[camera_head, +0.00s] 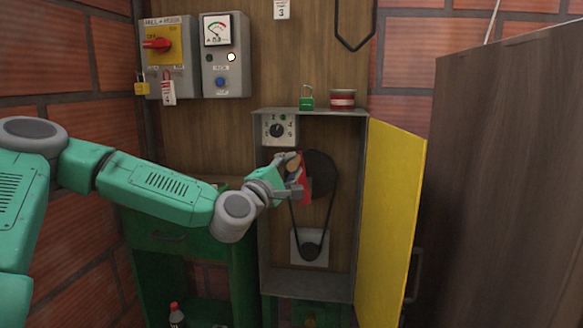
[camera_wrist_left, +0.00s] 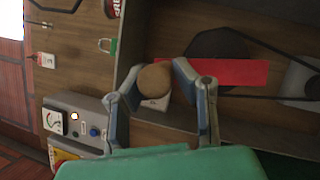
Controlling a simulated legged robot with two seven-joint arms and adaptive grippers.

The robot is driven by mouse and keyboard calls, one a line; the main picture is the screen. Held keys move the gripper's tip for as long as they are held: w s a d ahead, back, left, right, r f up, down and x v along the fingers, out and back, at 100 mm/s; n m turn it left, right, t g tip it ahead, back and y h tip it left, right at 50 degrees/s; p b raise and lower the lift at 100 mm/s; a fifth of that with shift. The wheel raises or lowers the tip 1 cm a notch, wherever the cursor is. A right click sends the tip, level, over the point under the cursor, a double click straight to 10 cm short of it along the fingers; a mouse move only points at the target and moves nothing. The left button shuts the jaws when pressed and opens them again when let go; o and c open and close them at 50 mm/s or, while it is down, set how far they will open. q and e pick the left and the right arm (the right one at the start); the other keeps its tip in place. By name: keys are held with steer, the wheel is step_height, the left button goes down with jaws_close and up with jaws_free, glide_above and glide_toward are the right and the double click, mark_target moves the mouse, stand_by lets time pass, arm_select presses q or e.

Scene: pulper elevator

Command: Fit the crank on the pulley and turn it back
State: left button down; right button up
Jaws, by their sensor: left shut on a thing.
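The crank has a red flat arm (camera_head: 304,180) and a tan wooden knob (camera_wrist_left: 155,80). My left gripper (camera_head: 291,178) is shut on the crank at the knob, in front of the open grey box. In the left wrist view the fingers (camera_wrist_left: 157,84) stand either side of the knob, and the red arm (camera_wrist_left: 228,72) extends right across the dark pulley. The large black pulley (camera_head: 323,172) sits in the box, partly hidden by the gripper and crank. I cannot tell whether the crank is seated on its shaft. My right gripper is not in view.
A belt runs down to a small lower pulley (camera_head: 310,252). The grey box (camera_head: 262,225) has a dial (camera_head: 279,130) inside; its yellow door (camera_head: 390,220) stands open at right. A green padlock (camera_head: 307,102) and a red-white can (camera_head: 342,99) are on top. A brown panel (camera_head: 510,190) blocks the right.

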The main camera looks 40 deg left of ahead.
arm_select(q)
steer(key=shift+s+r, duration=0.1)
steer(key=shift+s+d+p, duration=0.2)
steer(key=shift+s+d, duration=0.3)
steer(key=shift+s, duration=0.35)
steer(key=shift+s+d+p, duration=0.15)
steer(key=shift+s+d, duration=0.4)
steer(key=shift+s, duration=0.25)
steer(key=shift+s+d+p, duration=0.2)
steer(key=shift+s+d, duration=0.3)
steer(key=shift+s, duration=0.35)
